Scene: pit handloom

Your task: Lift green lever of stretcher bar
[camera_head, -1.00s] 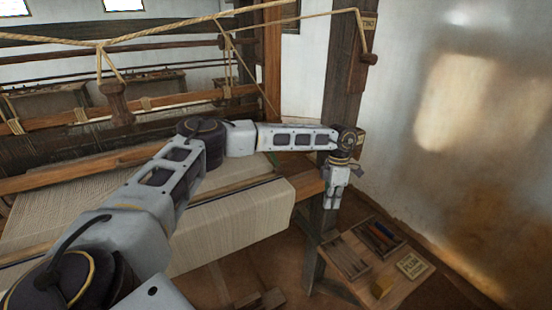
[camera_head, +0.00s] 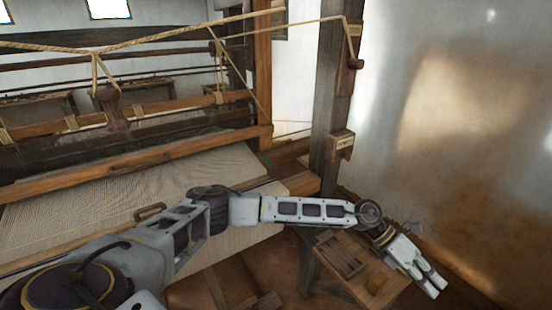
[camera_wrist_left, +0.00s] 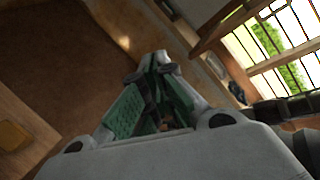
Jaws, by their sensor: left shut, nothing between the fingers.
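My left gripper (camera_head: 431,280) is shut and empty at the lower right of the head view, angled down past the side tray and away from the cloth. The left wrist view shows its green-padded fingers (camera_wrist_left: 151,72) over brown floor. The pale woven cloth (camera_head: 95,197) lies on the loom at the left, partly hidden by my left arm. A small brown handle (camera_head: 150,211) shows at the cloth, just above my arm. I cannot make out a green lever or clearly identify the stretcher bar. My right gripper is not in view.
A wooden tray (camera_head: 341,256) with compartments sits beneath my left forearm. A dark upright post (camera_head: 328,110) stands behind it, with a labelled wooden box (camera_head: 341,144) and ropes above. A wooden beam (camera_head: 140,160) crosses over the cloth. The plastered wall (camera_head: 450,120) closes the right side.

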